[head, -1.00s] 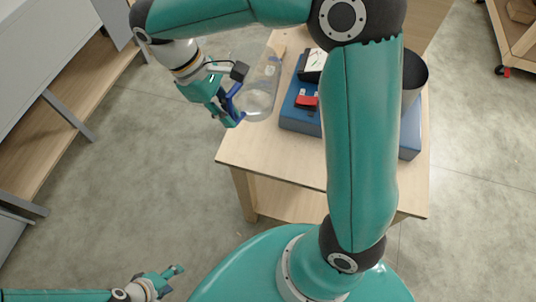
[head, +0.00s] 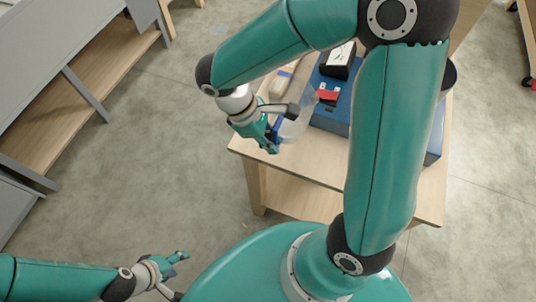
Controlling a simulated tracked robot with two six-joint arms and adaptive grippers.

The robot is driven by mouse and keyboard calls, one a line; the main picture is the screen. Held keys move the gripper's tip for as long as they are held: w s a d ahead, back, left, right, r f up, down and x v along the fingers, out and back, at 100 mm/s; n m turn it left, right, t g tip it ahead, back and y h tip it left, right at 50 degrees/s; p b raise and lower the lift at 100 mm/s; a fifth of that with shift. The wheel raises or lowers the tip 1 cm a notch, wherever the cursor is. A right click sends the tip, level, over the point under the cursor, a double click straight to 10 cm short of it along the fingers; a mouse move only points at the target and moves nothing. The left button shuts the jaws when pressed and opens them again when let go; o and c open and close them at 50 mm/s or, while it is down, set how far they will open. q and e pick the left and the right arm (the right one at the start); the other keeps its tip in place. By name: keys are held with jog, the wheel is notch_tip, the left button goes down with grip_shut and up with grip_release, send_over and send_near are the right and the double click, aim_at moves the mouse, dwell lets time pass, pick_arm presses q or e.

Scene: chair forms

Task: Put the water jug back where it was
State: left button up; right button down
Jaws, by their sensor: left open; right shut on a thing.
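The clear water jug (head: 298,120) with a blue handle is at the left part of the wooden table (head: 318,160). My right gripper (head: 274,140) is shut on the jug's handle from the left. The gripper and my arm hide part of the jug. The jug looks roughly upright; I cannot tell whether its base touches the table top. My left gripper (head: 180,262) is open and empty, low at the left, over the floor and away from the table.
A blue case or mat (head: 333,113) with a red item (head: 328,95) and a black-and-white box (head: 340,60) lies right of the jug. A pale object (head: 284,80) lies behind it. A grey and wooden shelf unit (head: 90,70) stands at the left. Bare floor lies between.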

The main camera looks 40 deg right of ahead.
notch_tip(320, 180, down, 6)
jog(key=shift+f, duration=0.25)
dwell(0.4)
jog(key=c, duration=1.2)
grip_release()
jog(key=v, duration=1.2)
jog(key=shift+b, duration=0.3)
